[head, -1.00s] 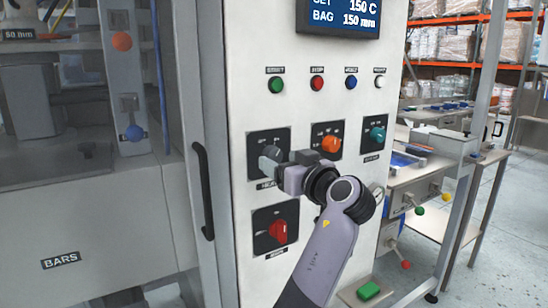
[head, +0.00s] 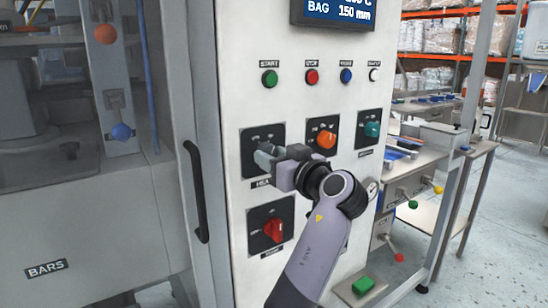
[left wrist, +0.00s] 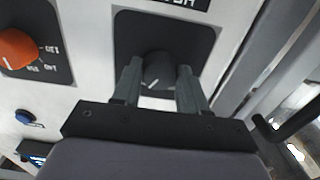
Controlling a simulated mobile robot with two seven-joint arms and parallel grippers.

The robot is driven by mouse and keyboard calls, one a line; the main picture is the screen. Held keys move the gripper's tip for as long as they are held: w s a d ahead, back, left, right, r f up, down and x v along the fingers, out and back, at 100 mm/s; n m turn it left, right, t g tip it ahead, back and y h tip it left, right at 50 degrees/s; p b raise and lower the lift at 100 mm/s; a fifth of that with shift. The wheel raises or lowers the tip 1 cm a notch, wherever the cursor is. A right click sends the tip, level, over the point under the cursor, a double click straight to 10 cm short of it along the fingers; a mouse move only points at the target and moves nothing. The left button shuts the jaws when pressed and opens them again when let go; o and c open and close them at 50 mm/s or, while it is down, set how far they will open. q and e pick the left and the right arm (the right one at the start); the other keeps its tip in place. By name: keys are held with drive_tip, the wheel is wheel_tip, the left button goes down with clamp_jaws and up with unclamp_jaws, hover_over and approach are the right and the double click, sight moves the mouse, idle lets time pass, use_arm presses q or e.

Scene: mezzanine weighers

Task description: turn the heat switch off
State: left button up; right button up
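The heat switch is a round black knob (left wrist: 160,72) on a dark square plate (left wrist: 190,40), with a partly cut-off label starting "HEA" beside it. In the left wrist view its white pointer line lies slantwise. My left gripper (left wrist: 157,88) is open, with one finger on each side of the knob. A small gap seems to show on both sides; contact is not clear. In the head view the left gripper (head: 266,157) is at the heat plate (head: 250,137), and its fingers hide most of the knob. My right gripper is not in view.
Close by on the panel are an orange knob (head: 326,140), a teal knob (head: 372,129) and a red switch (head: 273,230). Several push buttons and a display (head: 335,12) are above. A black door handle (head: 197,192) stands out at the left.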

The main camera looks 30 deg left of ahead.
use_arm(q)
drive_tip(key=shift+f+n+b, duration=0.2)
drive_tip(key=shift+n+b, duration=0.75)
drive_tip(key=shift+b, duration=0.95)
drive_tip(key=shift+f+n+b, duration=0.15)
drive_tip(key=shift+n+b, duration=0.8)
drive_tip(key=shift+b, duration=0.9)
drive_tip(key=n+b, duration=0.5)
drive_tip(key=r+n+b, duration=0.1)
drive_tip(key=n+b, duration=0.1)
drive_tip(key=n, duration=0.1)
drive_tip(key=shift+w, duration=0.1)
drive_tip(key=shift+n+b, duration=0.3)
drive_tip(key=o, duration=1.1)
drive_tip(key=shift+c, duration=0.2)
drive_tip(key=shift+f, duration=0.1)
